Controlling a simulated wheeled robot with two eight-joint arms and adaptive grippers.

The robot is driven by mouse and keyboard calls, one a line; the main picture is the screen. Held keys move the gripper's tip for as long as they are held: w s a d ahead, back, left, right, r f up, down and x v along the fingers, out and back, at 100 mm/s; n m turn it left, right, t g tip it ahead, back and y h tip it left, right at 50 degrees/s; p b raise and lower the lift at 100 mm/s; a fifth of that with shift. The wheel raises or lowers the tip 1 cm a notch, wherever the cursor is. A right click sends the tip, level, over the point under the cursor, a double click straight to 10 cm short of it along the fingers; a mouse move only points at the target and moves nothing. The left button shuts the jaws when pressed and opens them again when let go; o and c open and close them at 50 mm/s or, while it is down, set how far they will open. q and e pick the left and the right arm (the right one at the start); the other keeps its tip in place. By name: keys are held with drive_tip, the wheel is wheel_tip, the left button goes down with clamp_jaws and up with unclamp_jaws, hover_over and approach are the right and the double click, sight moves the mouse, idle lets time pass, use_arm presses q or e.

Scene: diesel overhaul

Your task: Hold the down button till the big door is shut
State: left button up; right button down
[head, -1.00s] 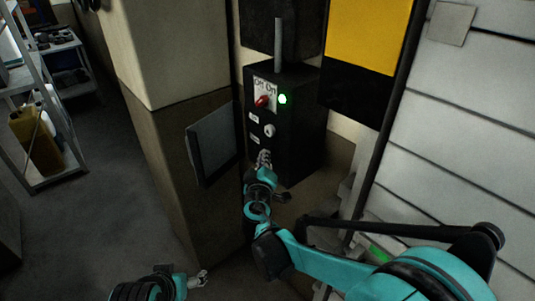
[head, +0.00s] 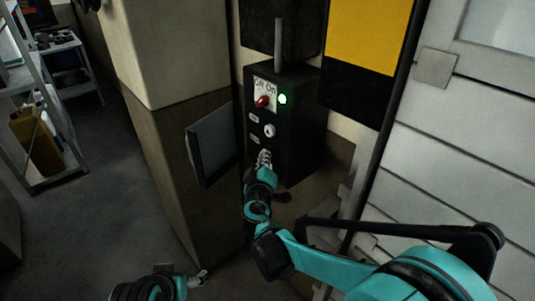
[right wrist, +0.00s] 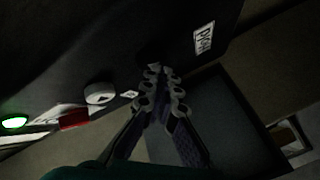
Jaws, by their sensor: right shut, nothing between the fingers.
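The black control box (head: 305,115) on the wall carries a red switch (head: 262,102) under an Off/On label, a lit green lamp (head: 283,99) and a pale round button (head: 269,131). In the right wrist view the pale button (right wrist: 100,93) bears an arrow mark. My right gripper (head: 264,157) is shut and empty, its tips at the box face below that button. In the right wrist view the gripper (right wrist: 160,72) covers the spot it meets, so the down button is hidden. The big door (head: 455,125) is pale and panelled, at the right. My left gripper (head: 200,277) is low in view; its jaws are unclear.
A grey flat panel (head: 212,143) sticks out from the pillar (head: 160,60) left of the box. A yellow and black board (head: 368,45) hangs between box and door. A shelf rack (head: 40,180) stands far left. The floor between is clear.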

drive_tip(key=shift+s+a, duration=0.1)
idle(0.7)
drive_tip(key=shift+s+a, duration=0.5)
drive_tip(key=shift+a, duration=0.15)
drive_tip(key=s+a, duration=0.1)
drive_tip(key=a, duration=0.1)
drive_tip(key=s+a, duration=0.2)
idle(0.4)
